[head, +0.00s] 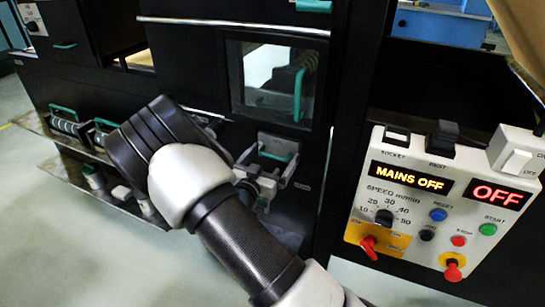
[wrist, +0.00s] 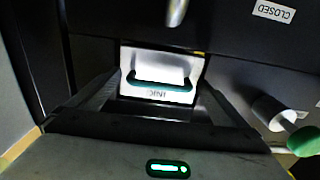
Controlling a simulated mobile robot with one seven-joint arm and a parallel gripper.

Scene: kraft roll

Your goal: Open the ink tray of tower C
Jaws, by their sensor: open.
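The ink tray's pale front (wrist: 150,66) faces my gripper in the wrist view. It has a dark teal handle bar (wrist: 158,86) and an upside-down INK label. It sits low in a dark machine front. My gripper (wrist: 160,98) is open, its fingers on either side of the tray front. I cannot tell whether they touch the handle. I cannot read a tower letter.
A window door (head: 270,75) with a teal handle is above my gripper. A control panel (head: 435,200) at the right reads MAINS OFF and OFF. Rollers with teal handles (head: 68,122) lie on a low shelf at the left. A CLOSED label (wrist: 273,12) shows above the tray. Floor at lower left is clear.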

